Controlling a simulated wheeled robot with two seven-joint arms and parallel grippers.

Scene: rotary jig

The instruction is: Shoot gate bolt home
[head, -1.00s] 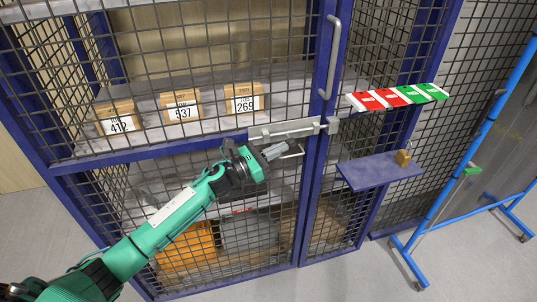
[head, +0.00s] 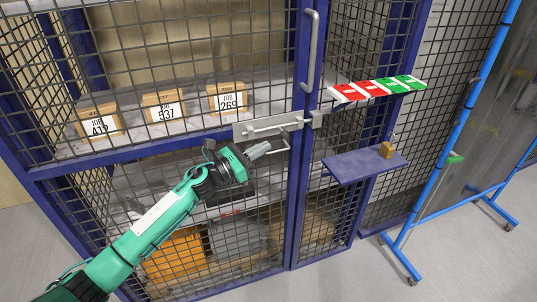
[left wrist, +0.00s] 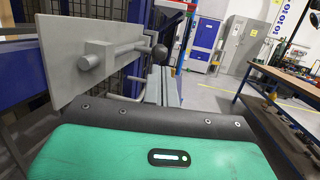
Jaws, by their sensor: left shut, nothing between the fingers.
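The gate bolt (head: 272,126) is a grey rod on a pale plate (head: 241,133) on the blue mesh gate. A bent handle shows below the rod. A small grey keeper (head: 317,119) is on the post to the right; I cannot tell whether the rod's end is inside it. My left gripper (head: 268,147) is shut and empty, just below the bolt by its handle; contact is unclear. In the left wrist view the plate (left wrist: 62,60), the rod (left wrist: 122,49) and a dark round knob (left wrist: 158,54) show beyond the gripper (left wrist: 162,88). My right gripper is out of view.
A blue shelf (head: 346,170) with a brass padlock (head: 387,151) juts out right of the gate. Red and green tags (head: 370,89) sit above it. A vertical pull handle (head: 314,50) is above the keeper. A blue wheeled frame (head: 440,165) stands at the right.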

